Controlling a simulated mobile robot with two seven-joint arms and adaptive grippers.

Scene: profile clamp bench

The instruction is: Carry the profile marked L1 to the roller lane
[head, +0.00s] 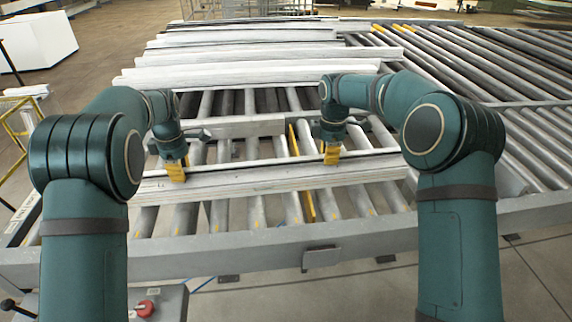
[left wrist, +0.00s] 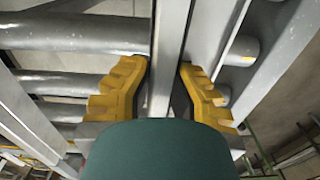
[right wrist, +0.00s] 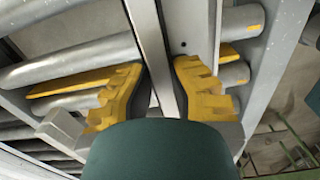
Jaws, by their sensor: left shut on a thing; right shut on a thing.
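A long pale grey profile (head: 255,178) lies across the near rollers in the head view; I cannot read any L1 mark on it. My left gripper (head: 176,172) is shut on it towards its left end, and my right gripper (head: 332,153) is shut on it right of its middle. In the left wrist view the profile (left wrist: 168,60) runs between the yellow fingers (left wrist: 163,88). In the right wrist view the profile (right wrist: 150,45) runs between the yellow fingers (right wrist: 160,85). I cannot tell whether it touches the rollers.
Several more pale profiles (head: 245,75) lie on the far rollers. A roller lane (head: 490,70) stretches away on the right, mostly bare. A yellow bar (head: 306,190) stands between near rollers. The bench's grey front rail (head: 215,258) runs along the near edge. A red button (head: 145,308) sits below it.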

